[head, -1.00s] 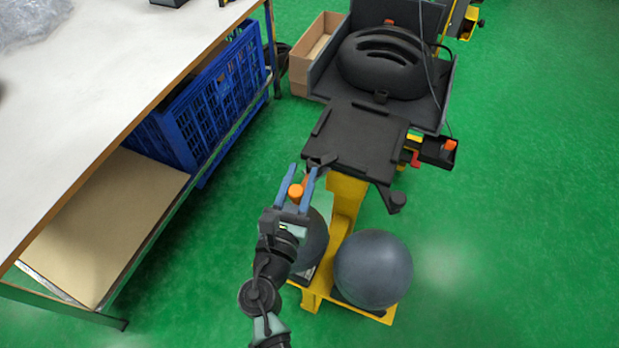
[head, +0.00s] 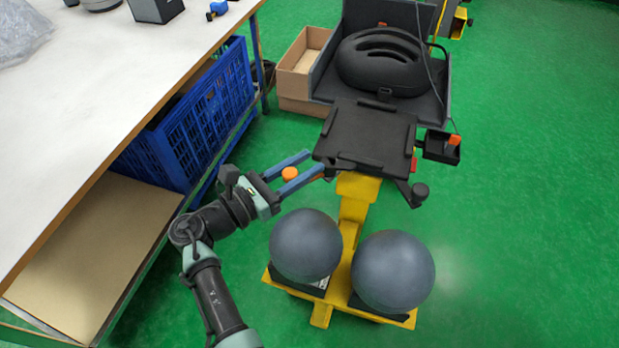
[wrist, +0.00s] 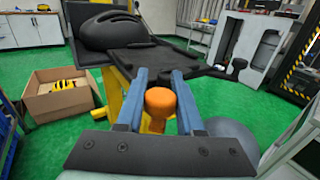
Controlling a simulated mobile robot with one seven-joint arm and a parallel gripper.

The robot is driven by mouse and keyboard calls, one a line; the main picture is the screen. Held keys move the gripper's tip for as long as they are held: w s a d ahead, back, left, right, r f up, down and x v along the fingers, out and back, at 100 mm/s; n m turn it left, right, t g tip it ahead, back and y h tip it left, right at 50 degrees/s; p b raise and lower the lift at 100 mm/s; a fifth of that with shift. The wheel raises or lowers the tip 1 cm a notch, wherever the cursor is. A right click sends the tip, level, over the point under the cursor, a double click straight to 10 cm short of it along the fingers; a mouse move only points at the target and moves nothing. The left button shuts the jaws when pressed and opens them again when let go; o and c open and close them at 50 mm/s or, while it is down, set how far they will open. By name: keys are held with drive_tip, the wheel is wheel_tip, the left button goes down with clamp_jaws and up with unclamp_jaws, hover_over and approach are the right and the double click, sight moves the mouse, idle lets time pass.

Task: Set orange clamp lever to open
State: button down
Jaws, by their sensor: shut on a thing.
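The orange clamp lever's round knob (head: 289,174) is at the left of the black platform on the yellow stand. My gripper (head: 314,162) comes from the left with its blue fingers on both sides of the knob, shut on it. In the wrist view, the orange knob (wrist: 160,101) sits upright between the two fingers of my gripper (wrist: 159,78). The lever's arm is mostly hidden by the fingers. The black platform (head: 368,135) lies just beyond the fingertips.
Two dark grey balls (head: 306,246) (head: 392,271) sit on the yellow base below. A black knob (head: 420,190) sticks out at the platform's right. A black helmet-like object (head: 384,62) is behind it. The workbench (head: 110,85) with blue crates (head: 200,120) is at left.

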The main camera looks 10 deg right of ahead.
drive_tip(key=m+g+b, duration=0.1)
drive_tip(key=w+m+g+h+b, duration=0.1)
drive_tip(key=g+b, duration=0.1)
drive_tip(key=shift+w+a+f, duration=0.1)
drive_tip(key=shift+m+g+h+b, duration=0.3)
drive_tip(key=shift+g+b, duration=0.05)
drive_tip(key=shift+g, duration=0.05)
drive_tip(key=c, duration=0.6)
unclamp_jaws()
drive_tip(key=shift+o, duration=0.2)
drive_tip(key=v, duration=1.2)
drive_tip(key=shift+a+b, duration=0.35)
drive_tip(key=shift+a, duration=0.05)
